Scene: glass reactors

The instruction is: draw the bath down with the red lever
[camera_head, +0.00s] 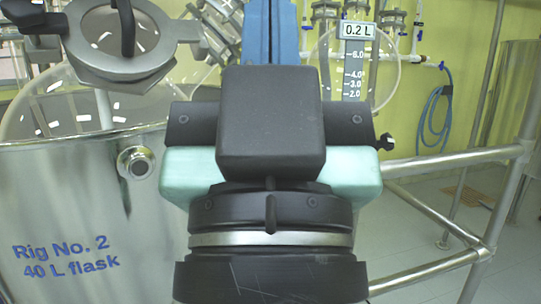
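My gripper (270,130) fills the middle of the view, seen from behind, with a black housing and a teal band. Its fingers are hidden behind the housing, so I cannot see whether it is open or holds anything. The steel bath (80,190), marked "Rig No. 2 40 L flask", stands to the left and passes behind my gripper. A round fitting (137,162) sits high on its wall. No red lever shows in this view.
A clamped glass flask (60,115) sits in the bath. A steel tube frame (505,190) stands at the right. Behind are a round glass vessel with a "0.2 L" scale (358,72), a blue post (270,30) and a coiled blue hose (437,105) on the wall.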

